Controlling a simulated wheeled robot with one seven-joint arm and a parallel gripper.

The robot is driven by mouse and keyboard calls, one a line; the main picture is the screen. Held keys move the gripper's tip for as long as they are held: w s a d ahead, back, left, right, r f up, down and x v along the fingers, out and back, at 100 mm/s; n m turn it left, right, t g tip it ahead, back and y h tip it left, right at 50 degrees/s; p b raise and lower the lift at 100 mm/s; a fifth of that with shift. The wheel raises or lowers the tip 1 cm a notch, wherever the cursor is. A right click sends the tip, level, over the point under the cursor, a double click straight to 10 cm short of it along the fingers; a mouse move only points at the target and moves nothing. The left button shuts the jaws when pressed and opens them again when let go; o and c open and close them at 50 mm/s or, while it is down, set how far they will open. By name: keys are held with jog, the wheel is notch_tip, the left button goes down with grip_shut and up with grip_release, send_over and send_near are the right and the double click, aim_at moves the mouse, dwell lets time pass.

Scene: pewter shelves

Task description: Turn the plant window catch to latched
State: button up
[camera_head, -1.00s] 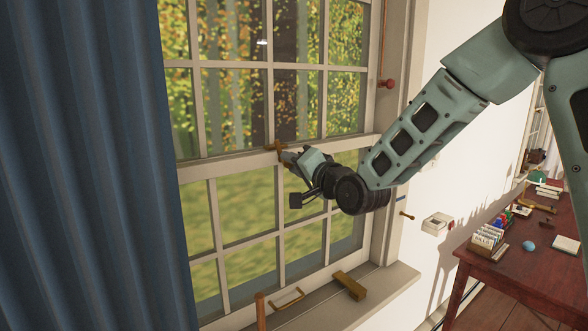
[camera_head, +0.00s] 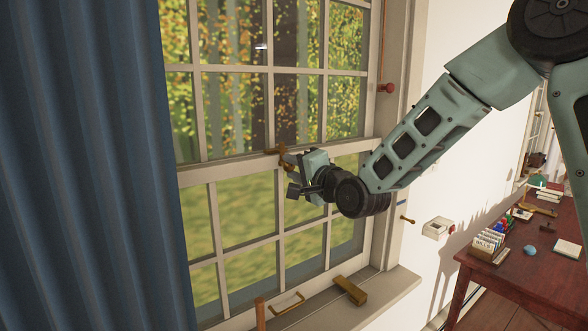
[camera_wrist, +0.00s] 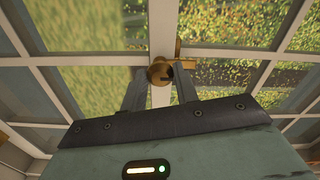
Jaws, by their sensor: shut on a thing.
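The brass window catch (camera_head: 283,150) sits on the pale meeting rail of the window, at the middle of the sash. In the wrist view its round brass knob (camera_wrist: 160,71) lies between the tips of my two fingers, with a brass piece (camera_wrist: 179,50) just right of it that has an upright part and a short sideways part. My gripper (camera_head: 288,158) reaches the catch from the right and is shut on it; the fingers also show in the wrist view (camera_wrist: 160,82). The fingers partly hide the catch in the head view, so its exact angle is hard to tell.
A blue curtain (camera_head: 95,170) hangs at the left. The sill (camera_head: 390,291) below carries a brass handle (camera_head: 287,303) and a brass block (camera_head: 351,290). A cluttered wooden desk (camera_head: 520,262) stands far right.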

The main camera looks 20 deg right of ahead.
jog(key=o, duration=1)
jog(key=shift+b+v, duration=5)
jog(key=shift+v, duration=3.75)
